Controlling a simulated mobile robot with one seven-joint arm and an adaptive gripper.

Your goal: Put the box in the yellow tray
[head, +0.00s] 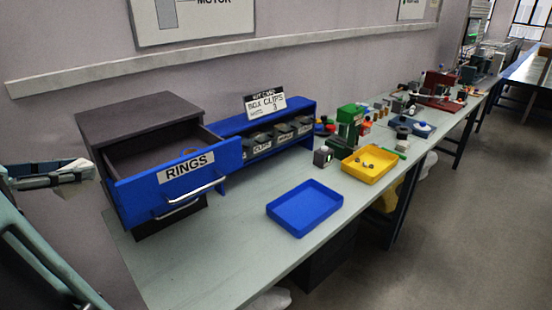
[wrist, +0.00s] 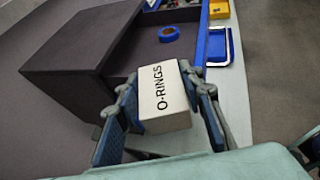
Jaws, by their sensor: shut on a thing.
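A white box (wrist: 164,97) lettered O-RINGS is in the wrist view, between the two fingers of my gripper (wrist: 163,90). The gripper is shut on it and holds it beside the dark cabinet.
The cabinet's RINGS drawer (head: 135,201) is pulled open, with a blue ring (wrist: 168,35) inside. An empty blue tray (head: 305,209) lies on the bench before the yellow tray. A green device (head: 347,125) stands behind the yellow tray. A blue bin rack (head: 265,137) lines the wall.

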